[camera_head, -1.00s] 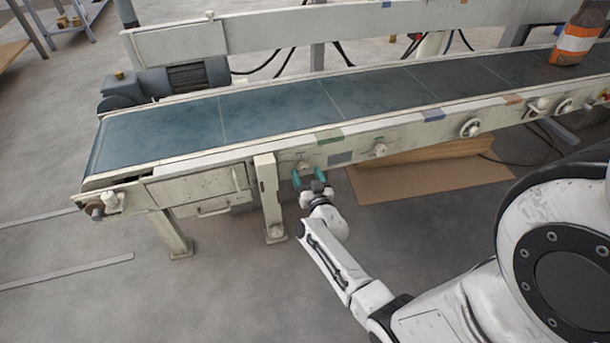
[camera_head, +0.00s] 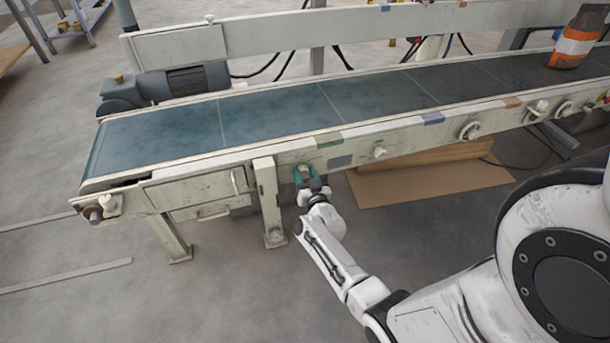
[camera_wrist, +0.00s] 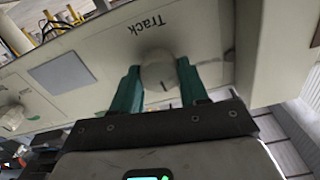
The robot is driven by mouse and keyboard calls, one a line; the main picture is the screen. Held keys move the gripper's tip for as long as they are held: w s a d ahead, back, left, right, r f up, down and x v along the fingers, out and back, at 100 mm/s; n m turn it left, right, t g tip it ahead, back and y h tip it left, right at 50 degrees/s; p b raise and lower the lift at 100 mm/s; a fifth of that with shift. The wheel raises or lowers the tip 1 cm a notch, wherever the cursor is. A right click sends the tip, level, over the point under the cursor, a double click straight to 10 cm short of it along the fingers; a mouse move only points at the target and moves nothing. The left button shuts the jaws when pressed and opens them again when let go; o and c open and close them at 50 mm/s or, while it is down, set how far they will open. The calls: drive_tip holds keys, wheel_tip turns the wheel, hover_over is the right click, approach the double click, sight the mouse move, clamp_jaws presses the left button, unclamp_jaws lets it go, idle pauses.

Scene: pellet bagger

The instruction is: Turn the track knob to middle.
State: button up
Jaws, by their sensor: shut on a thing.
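The track knob (camera_wrist: 158,72) is a round, pale knob on the conveyor's cream side panel, with the word "Track" printed beside it in the wrist view. My gripper (camera_wrist: 157,88) has its two green fingers on either side of this knob and is shut on it. In the head view, my gripper (camera_head: 304,175) is at the front panel of the conveyor, just right of a support leg, and its fingers largely hide the knob. A dark line shows near the knob's edge; I cannot read its setting clearly.
A support leg (camera_head: 268,200) stands close to my gripper's left. Cardboard (camera_head: 430,185) lies on the floor under the conveyor.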

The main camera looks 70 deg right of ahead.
drive_tip(key=shift+c, duration=0.9)
drive_tip(key=shift+m, duration=0.4)
drive_tip(key=o, duration=1.1)
drive_tip(key=shift+c, duration=0.2)
drive_tip(key=p+v, duration=0.3)
drive_tip(key=v, duration=0.7)
drive_tip(key=shift+s+a, duration=0.25)
drive_tip(key=shift+s, duration=0.05)
